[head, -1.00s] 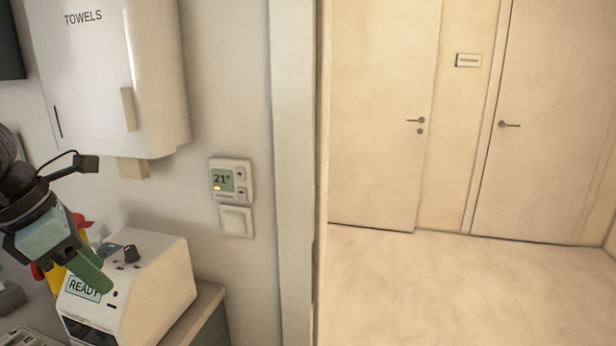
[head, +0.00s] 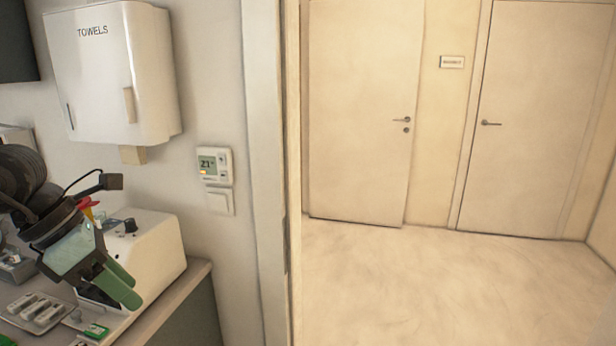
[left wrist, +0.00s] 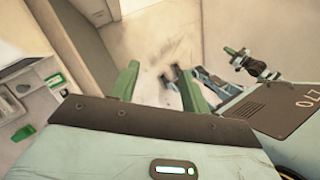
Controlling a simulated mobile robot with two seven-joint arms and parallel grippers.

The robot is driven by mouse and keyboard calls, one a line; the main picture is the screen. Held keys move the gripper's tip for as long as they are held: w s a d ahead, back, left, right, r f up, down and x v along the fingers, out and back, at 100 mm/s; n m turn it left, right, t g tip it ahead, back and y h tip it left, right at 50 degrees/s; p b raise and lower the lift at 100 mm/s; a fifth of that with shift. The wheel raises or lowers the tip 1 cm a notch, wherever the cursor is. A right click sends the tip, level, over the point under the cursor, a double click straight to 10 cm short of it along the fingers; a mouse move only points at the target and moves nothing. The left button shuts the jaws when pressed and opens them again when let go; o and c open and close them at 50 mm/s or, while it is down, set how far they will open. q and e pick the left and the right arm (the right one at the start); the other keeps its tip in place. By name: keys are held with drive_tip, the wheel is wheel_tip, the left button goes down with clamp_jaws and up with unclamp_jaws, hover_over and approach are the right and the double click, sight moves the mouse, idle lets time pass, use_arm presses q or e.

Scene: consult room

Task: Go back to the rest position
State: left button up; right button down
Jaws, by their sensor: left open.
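My left gripper (head: 134,288) is in the lower left of the head view, with its two green fingers apart and nothing between them. It appears in front of the white device on the counter; I cannot tell the gap between them. In the left wrist view the fingers of my left gripper (left wrist: 158,72) stand apart, with pale floor between and beyond them. A dark, green-tipped part that looks like my right gripper (left wrist: 238,52) shows at the upper right of that view; its jaw opening is too small to tell.
The white device (head: 155,250) stands on a counter (head: 172,300) with trays (head: 42,312) and a small green item (head: 96,330). A towel dispenser (head: 110,75) and thermostat (head: 214,166) are on the wall. Open floor (head: 440,285) lies right, beyond the door frame (head: 265,180).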

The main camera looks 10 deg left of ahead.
use_arm(q)
drive_tip(key=w+d+f+n+t+h, duration=0.1)
drive_tip(key=d+f+n+t+h, duration=0.2)
drive_tip(key=d+f+n+h, duration=0.35)
drive_tip(key=w+d+f+n+t+h, duration=0.2)
drive_tip(key=d+f+n+h, duration=0.2)
drive_tip(key=d+n+h, duration=0.45)
drive_tip(key=s+a+f+n+t+y, duration=0.1)
drive_tip(key=a+f+n+t+y, duration=0.1)
drive_tip(key=f+n+t+y, duration=0.55)
drive_tip(key=s+a+f+n+t+y, duration=0.15)
drive_tip(key=f+n+y, duration=0.35)
drive_tip(key=f+n, duration=0.65)
drive_tip(key=s+f+n+g+y, duration=0.5)
drive_tip(key=s+f+n+g, duration=0.2)
drive_tip(key=s+f, duration=1.2)
drive_tip(key=shift+s+f+n+g, duration=0.15)
drive_tip(key=shift+f+n+g, duration=0.25)
drive_tip(key=shift+g, duration=0.1)
